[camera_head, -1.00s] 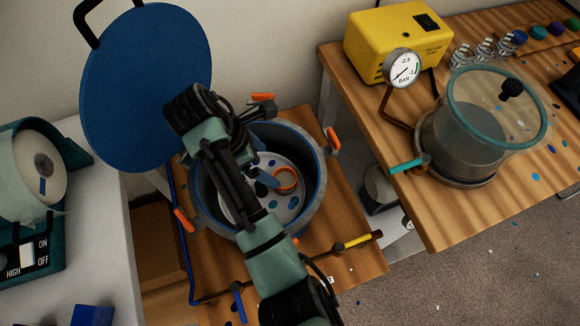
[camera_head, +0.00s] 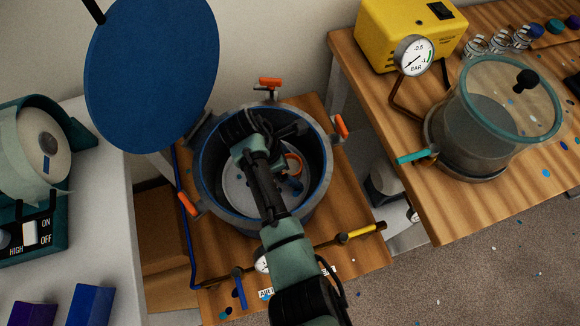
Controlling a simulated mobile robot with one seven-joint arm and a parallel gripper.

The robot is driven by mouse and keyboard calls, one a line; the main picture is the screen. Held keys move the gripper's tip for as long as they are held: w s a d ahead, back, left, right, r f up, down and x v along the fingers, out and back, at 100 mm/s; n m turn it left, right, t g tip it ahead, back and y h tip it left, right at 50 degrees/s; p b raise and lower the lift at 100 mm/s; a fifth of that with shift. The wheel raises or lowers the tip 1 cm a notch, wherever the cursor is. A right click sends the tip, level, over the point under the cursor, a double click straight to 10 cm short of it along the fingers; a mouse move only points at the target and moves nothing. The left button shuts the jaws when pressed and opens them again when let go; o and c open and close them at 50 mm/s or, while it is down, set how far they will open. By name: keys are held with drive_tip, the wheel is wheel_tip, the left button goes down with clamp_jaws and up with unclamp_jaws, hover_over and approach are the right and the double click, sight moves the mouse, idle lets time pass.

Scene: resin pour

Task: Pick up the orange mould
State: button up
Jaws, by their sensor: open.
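The orange mould (camera_head: 299,161) is a small ring-shaped piece inside the open pressure pot (camera_head: 320,185). It sits on the pale round plate (camera_head: 236,190) at the pot's bottom, right of the middle, and its left part is hidden by my arm. My gripper (camera_head: 281,160) is down inside the pot, close beside the mould on its left. My wrist and forearm cover much of it. It is open, and the mould is not visibly held. I cannot tell whether a finger touches the mould.
The pot's wall and orange-handled clamps (camera_head: 340,125) surround my arm. The raised blue lid (camera_head: 150,75) stands at the upper left. A yellow pump (camera_head: 400,30) and a clear vacuum chamber (camera_head: 490,130) stand on the right bench.

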drive_tip(key=shift+r, duration=0.1)
drive_tip(key=c, duration=1.4)
